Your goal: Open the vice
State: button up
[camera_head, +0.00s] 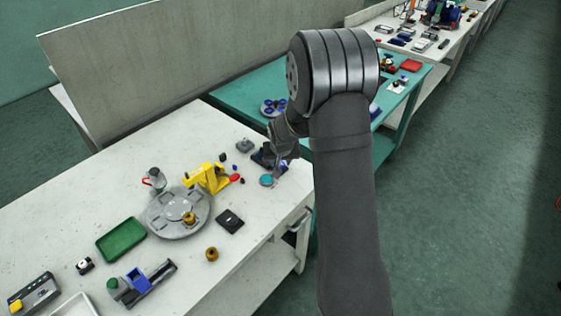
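A low grey device with blue upright parts (145,282) lies at the front left of the white table and looks like a vice. A green round piece sits at its left end. I cannot tell how wide its jaws stand. My gripper (277,164) is far from it, over the right end of the table, pointing down. It is small and partly hidden by my arm, so I cannot tell its opening. A dark item with some blue (262,157) is beside or behind my gripper, partly covered; I cannot tell what it is or whether they touch.
On the white table (60,235) stand a round grey plate (180,226), a yellow fixture (207,178), a green tray (121,240), a black square block (230,221), a brass part (211,254) and a teal disc (266,180). A grey panel (200,60) runs behind.

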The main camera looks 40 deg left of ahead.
jog(key=shift+w+a+f, duration=0.1)
jog(key=shift+f, duration=0.2)
jog(key=shift+c, duration=0.5)
jog(key=c, duration=0.6)
jog(key=shift+o, duration=0.2)
